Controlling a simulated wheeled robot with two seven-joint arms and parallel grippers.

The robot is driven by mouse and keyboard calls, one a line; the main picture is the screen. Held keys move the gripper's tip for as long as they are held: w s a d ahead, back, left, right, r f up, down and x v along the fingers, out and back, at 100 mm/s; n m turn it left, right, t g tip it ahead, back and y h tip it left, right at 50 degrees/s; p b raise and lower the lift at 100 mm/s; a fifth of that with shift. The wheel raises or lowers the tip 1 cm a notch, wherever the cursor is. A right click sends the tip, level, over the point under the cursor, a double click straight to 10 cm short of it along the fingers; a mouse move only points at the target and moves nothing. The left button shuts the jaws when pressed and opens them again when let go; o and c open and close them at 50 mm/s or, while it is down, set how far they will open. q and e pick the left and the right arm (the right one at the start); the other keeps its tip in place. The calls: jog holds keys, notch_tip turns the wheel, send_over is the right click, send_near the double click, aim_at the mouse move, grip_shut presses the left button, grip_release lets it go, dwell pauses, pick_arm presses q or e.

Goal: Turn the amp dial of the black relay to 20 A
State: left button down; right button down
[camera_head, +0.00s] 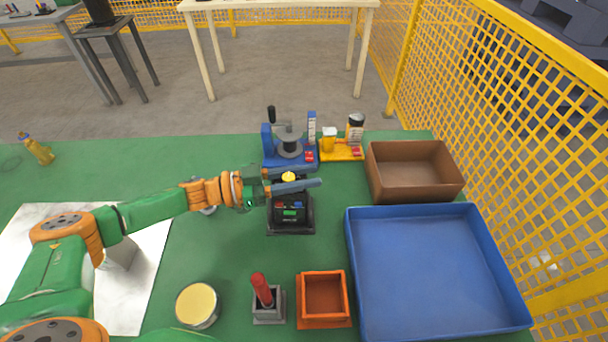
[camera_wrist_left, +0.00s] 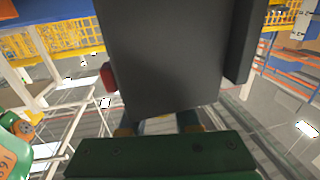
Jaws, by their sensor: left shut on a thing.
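The black relay (camera_head: 291,226) stands upright on the green table in the middle of the head view, with small coloured parts on its front. A yellow dial (camera_head: 288,176) shows at its top. My left gripper (camera_head: 291,180) reaches in from the left at the relay's top. Its two fingers lie either side of the yellow dial and are shut on it. The dial's scale and setting cannot be read. In the left wrist view, a large dark block (camera_wrist_left: 165,60) fills the middle and hides the fingertips. My right gripper is not in view.
Behind the relay stand a blue press-like device (camera_head: 268,148) and a yellow stand (camera_head: 341,155). At right are a brown box (camera_head: 415,187) and a blue tray (camera_head: 430,209). In front are an orange bin (camera_head: 324,321), a red-handled device (camera_head: 262,290) and a round tin (camera_head: 198,305).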

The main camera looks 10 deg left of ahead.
aim_at(282, 181)
pick_arm(q)
jog(key=c, duration=0.6)
grip_release()
jog(key=b+v, duration=0.2)
jog(key=v, duration=0.5)
jog(key=shift+f, duration=0.15)
